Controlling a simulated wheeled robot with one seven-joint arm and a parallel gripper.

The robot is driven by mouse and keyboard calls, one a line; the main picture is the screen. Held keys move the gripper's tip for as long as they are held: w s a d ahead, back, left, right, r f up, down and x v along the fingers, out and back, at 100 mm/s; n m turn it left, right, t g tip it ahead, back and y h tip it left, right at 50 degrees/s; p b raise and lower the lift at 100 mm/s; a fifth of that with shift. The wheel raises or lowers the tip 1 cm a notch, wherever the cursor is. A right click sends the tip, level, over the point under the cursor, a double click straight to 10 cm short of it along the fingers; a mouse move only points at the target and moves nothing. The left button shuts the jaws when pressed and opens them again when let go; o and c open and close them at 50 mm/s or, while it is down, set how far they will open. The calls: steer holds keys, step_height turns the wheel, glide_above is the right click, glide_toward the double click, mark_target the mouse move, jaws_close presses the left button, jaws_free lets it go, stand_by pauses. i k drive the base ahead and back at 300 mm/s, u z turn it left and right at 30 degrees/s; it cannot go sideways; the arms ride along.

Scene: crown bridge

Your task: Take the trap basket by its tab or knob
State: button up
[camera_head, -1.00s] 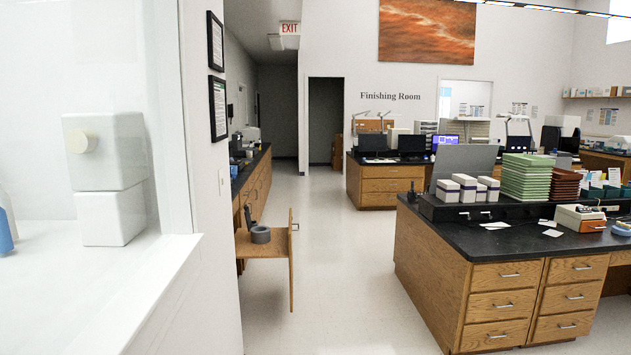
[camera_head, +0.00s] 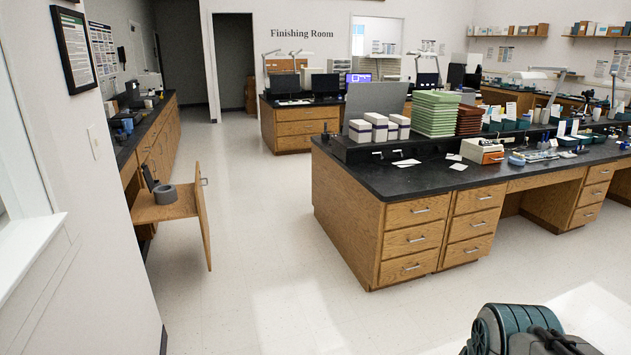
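A small grey round, drum-like object (camera_head: 166,195) sits on a wooden pull-out shelf (camera_head: 148,213) at the left. It may be the trap basket, but it is too small and far to make out a tab or knob. A dark upright piece (camera_head: 150,177) stands just behind it. A wooden door (camera_head: 203,222) stands open at the shelf's right side. My gripper is not in view. A dark teal and black part at the lower right looks like part of my arm, far from the shelf.
A wooden bench island with a black top (camera_head: 370,180) fills the centre right. A white wall with a sill (camera_head: 25,245) stands close at the left. A long counter (camera_head: 150,125) runs back along the left wall. The pale floor (camera_head: 265,240) between shelf and island is clear.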

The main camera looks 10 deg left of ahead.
mark_target(120, 137)
steer(key=u, duration=0.2)
steer(key=i, duration=1.65)
steer(key=u, duration=0.25)
steer(key=i, duration=1.6)
steer(key=u, duration=0.25)
steer(key=i, duration=3.05)
steer(key=u, duration=0.35)
steer(key=i, duration=1.55)
steer(key=u, duration=0.35)
steer(key=i, duration=1.55)
steer(key=u, duration=0.85)
steer(key=i, duration=1.25)
steer(key=u, duration=2)
steer(key=i, duration=1.1)
steer(key=u, duration=0.7)
